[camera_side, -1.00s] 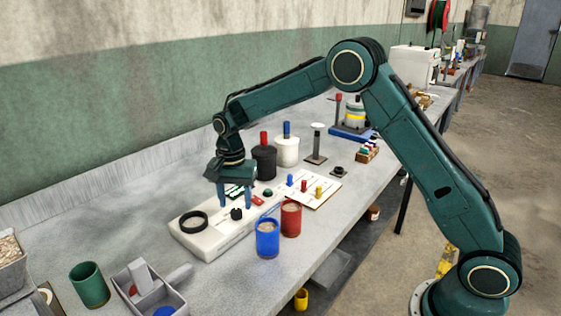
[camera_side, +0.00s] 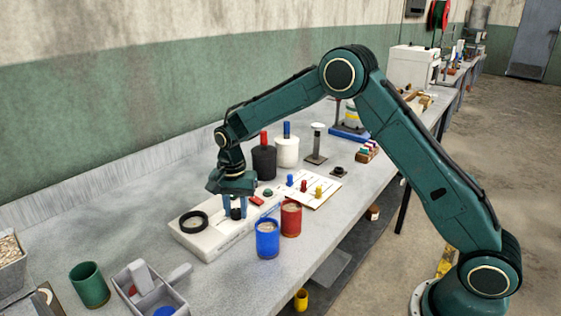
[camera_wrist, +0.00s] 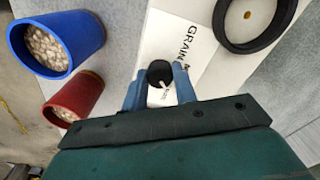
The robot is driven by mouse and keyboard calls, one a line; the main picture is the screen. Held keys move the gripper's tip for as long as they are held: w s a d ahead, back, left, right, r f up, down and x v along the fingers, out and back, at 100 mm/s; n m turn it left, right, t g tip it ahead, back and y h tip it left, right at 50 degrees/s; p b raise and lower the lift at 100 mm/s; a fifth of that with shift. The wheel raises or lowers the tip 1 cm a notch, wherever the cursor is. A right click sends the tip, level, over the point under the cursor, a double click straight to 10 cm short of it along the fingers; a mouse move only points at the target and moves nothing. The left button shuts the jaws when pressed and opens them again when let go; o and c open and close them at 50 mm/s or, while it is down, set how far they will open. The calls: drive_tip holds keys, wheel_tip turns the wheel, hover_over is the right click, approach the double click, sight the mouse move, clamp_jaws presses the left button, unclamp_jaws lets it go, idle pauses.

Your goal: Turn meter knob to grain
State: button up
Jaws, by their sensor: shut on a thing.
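The meter (camera_side: 210,238) is a long white box on the bench, with a black ring (camera_side: 193,221) at its left end. Its black knob (camera_side: 236,213) stands between the fingers of my gripper (camera_side: 235,208), which points down and is shut on it. In the wrist view the knob (camera_wrist: 160,73) shows from above with a small pale pointer mark. The blue fingers (camera_wrist: 160,88) flank it on both sides. The word GRAIN is printed on the white meter top (camera_wrist: 172,40) beyond the knob. Finer print by the knob is partly hidden.
A blue cup (camera_side: 267,240) and a red cup (camera_side: 291,218), both with grain, stand close in front of the meter. A red button (camera_side: 257,201) and a board of colored pegs (camera_side: 312,190) lie to the right. A green cup (camera_side: 89,285) and grey tray (camera_side: 145,285) stand at front left.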

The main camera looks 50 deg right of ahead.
drive_tip(key=shift+n, duration=0.5)
drive_tip(key=n, duration=0.3)
drive_tip(key=shift+n, duration=0.4)
drive_tip(key=n, duration=0.4)
drive_tip(key=shift+r+n, duration=0.1)
drive_tip(key=shift+n, duration=0.2)
drive_tip(key=n, duration=0.8)
drive_tip(key=shift+n, duration=0.3)
drive_tip(key=o, duration=1)
